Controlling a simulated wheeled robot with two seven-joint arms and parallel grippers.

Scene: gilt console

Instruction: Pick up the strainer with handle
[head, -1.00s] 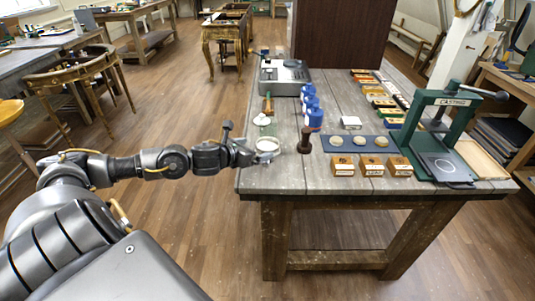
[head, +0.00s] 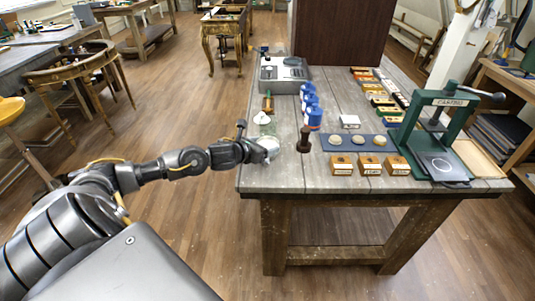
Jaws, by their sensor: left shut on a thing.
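The strainer (head: 271,143) is a small, pale, round-rimmed thing at the left edge of the worktable's top (head: 300,178). My left gripper (head: 263,153) comes in from the left and is shut on it, at the strainer's near left side. The jaws and the strainer's handle are too small and hidden to make out. The strainer looks tilted, and I cannot tell whether it is clear of the tabletop. My right gripper does not show.
A dark brown upright tool (head: 304,140) stands just right of the strainer, with blue bottles (head: 311,112) behind it. A small white thing (head: 262,118) lies behind the strainer. Further right are a blue mat (head: 325,143) with pale discs, wooden boxes (head: 342,165) and a green press (head: 463,118).

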